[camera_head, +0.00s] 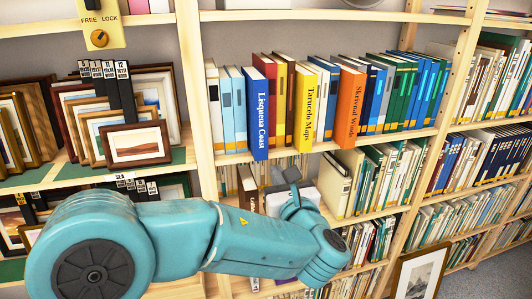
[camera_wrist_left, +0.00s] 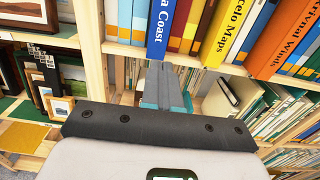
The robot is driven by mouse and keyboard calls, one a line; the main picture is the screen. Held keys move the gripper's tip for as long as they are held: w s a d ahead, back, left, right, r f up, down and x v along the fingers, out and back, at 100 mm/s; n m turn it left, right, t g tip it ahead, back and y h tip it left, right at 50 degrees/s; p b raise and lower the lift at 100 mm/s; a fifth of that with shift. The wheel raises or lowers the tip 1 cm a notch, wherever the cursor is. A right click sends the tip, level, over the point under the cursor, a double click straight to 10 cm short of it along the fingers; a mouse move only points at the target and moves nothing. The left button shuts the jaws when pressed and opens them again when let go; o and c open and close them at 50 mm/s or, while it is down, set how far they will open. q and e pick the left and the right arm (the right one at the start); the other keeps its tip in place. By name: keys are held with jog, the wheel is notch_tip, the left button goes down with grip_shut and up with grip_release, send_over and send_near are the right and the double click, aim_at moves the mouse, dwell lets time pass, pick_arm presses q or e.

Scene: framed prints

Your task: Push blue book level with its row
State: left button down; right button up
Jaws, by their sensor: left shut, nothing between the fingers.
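The blue book (camera_head: 257,115), lettered "Lisquena Coast", stands upright in the upper shelf row. Its spine sits forward of the pale blue books on its left and the red book on its right. Its lower spine also shows at the top of the left wrist view (camera_wrist_left: 160,28). My left gripper (camera_head: 292,178) is shut and empty, below and a little right of the blue book in the head view. In the left wrist view its closed fingers (camera_wrist_left: 163,75) point up toward the foot of the blue spine. Whether they touch it I cannot tell. My right gripper is not in view.
A yellow book (camera_head: 305,105) and an orange book (camera_head: 350,105) stand farther right in the row. The wooden shelf edge (camera_head: 330,146) runs below them. A wooden upright (camera_head: 190,90) separates framed prints (camera_head: 136,143) at the left. Lower shelves hold more books.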

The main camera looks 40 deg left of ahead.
aim_at(261, 147)
pick_arm(q)
jog(key=p+x, duration=0.2)
jog(key=x, duration=0.7)
jog(key=shift+a, duration=0.45)
jog(key=shift+w+a, duration=0.15)
jog(key=shift+a, duration=0.05)
jog(key=shift+w, duration=0.15)
jog(key=x, duration=0.6)
jog(key=shift+f+b, duration=0.15)
jog(key=shift+b, duration=0.2)
jog(key=shift+d, duration=0.1)
